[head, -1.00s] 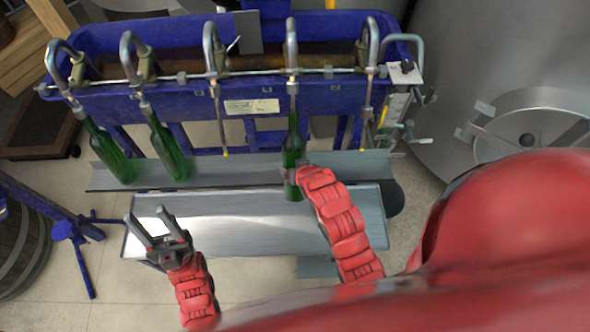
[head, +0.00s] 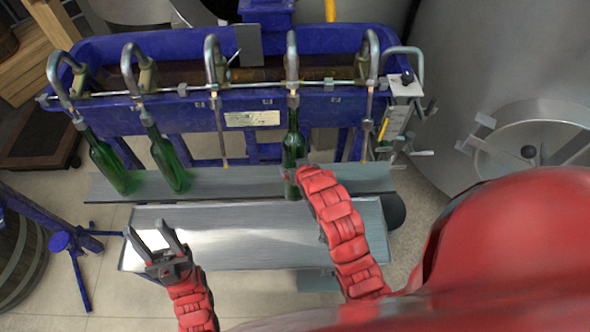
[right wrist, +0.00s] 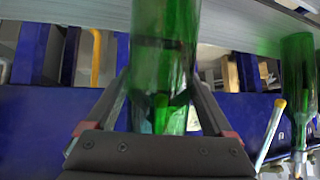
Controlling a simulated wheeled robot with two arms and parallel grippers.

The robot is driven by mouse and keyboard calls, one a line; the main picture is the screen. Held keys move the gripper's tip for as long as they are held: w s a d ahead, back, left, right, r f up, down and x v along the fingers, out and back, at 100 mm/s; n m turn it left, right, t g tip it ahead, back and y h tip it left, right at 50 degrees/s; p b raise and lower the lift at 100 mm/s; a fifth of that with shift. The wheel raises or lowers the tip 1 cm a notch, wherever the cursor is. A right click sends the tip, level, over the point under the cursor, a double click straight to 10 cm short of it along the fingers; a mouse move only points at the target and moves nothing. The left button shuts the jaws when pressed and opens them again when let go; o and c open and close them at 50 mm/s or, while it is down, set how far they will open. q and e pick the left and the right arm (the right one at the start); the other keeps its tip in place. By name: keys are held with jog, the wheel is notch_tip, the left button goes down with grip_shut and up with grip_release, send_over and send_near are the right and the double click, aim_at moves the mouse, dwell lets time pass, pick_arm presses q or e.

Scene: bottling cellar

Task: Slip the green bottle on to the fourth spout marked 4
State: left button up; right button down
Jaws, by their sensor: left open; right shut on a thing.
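The green bottle (head: 294,147) is upright under the fourth spout from the left (head: 292,70), its mouth just below the spout's fitting. My right gripper (head: 294,182) is shut around its lower part, and the bottle also fills the middle of the right wrist view (right wrist: 163,50). Through its glass a tube tip shows, so the spout's tube appears to be inside. The mark 4 is not legible. My left gripper (head: 155,238) is open and empty above the metal tray at lower left.
Two other green bottles (head: 108,165) (head: 168,160) hang on the first and second spouts. The third (head: 213,70) and fifth (head: 372,75) spouts are empty. A metal ledge (head: 235,182) runs below the spouts, with a broad tray (head: 255,245) in front.

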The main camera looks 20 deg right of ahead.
jog(key=shift+t, duration=0.9)
jog(key=shift+w+d+f+b, duration=0.25)
jog(key=shift+w+f+b, duration=0.35)
jog(key=shift+w+b, duration=0.4)
jog(key=shift+w+d+f+b, duration=0.2)
jog(key=shift+w+f+b, duration=0.4)
jog(key=shift+b, duration=0.55)
jog(key=shift+w+d+f+t+h+b, duration=0.1)
jog(key=shift+w+t+h+b, duration=0.1)
jog(key=shift+w+b, duration=0.2)
jog(key=shift+w+d+f+t+h+b, duration=0.1)
jog(key=shift+w+t+b, duration=0.1)
jog(key=shift+w+b, duration=0.15)
jog(key=shift+r, duration=0.1)
jog(key=shift+s+f+b, duration=0.2)
jog(key=shift+f+b, duration=0.3)
jog(key=shift+f, duration=0.45)
grip_release()
jog(key=shift+s, duration=0.15)
